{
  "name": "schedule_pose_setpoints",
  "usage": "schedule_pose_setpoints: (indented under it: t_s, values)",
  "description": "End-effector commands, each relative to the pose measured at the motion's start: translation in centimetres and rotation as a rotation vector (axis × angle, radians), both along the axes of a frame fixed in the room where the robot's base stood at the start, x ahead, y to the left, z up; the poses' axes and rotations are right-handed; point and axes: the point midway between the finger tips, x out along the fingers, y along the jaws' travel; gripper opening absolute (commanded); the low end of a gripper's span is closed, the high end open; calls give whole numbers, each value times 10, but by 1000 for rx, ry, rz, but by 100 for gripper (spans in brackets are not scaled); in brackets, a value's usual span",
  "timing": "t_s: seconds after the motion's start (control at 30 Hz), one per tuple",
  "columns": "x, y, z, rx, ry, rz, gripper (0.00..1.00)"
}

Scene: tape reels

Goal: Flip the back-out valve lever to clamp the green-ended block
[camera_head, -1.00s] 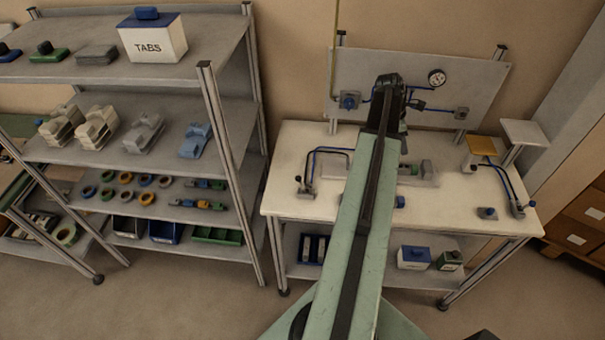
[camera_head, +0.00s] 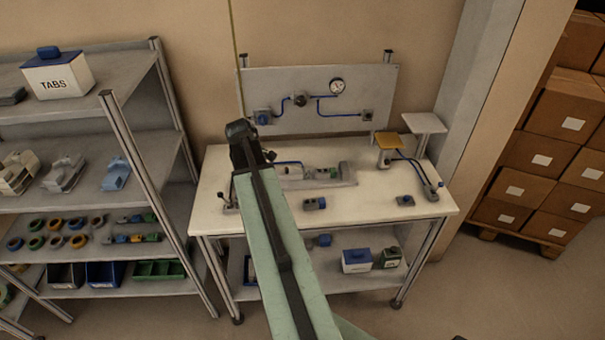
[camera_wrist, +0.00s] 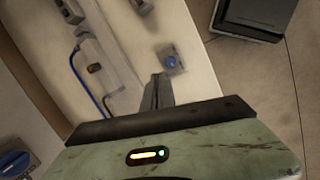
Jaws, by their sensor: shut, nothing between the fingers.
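A clamp fixture (camera_head: 345,176) sits mid-bench, with a small green-ended block (camera_head: 322,173) in it. Whether the block is clamped cannot be told. A small valve with a dark upright lever (camera_head: 231,190) stands at the bench's left, partly hidden by my arm. Another lever valve (camera_head: 432,192) stands at the right; no label shows which is the back-out valve. In the wrist view, my gripper (camera_wrist: 157,92) is shut and empty, its fingers pointing towards a small block with a blue part (camera_wrist: 171,61) on the bench.
A shelf rack (camera_head: 130,110) is at left, and stacked boxes (camera_head: 545,155) are at far right.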

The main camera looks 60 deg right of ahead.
Motion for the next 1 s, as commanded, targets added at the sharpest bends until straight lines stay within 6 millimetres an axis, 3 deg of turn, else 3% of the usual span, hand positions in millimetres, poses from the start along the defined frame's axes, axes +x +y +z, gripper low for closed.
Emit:
schedule_pose_setpoints:
  t_s: [0.03, 0.17, 0.27, 0.3, 0.4, 0.5, 0.6, 0.67, 1.0]
  values:
    - [13, 29, -6, 6, -18, -12, 0]
    - [48, 111, -16, 33, -72, -83, 0]
    - [69, 196, -27, 71, -113, -156, 0]
    - [74, 234, -31, 89, -128, -190, 0]
    - [77, 323, -40, 135, -150, -281, 0]
    - [72, 384, -44, 166, -154, -350, 0]
    - [67, 416, -46, 183, -153, -392, 0]
    - [66, 423, -46, 187, -152, -404, 0]
    - [66, 424, -45, 189, -152, -411, 0]
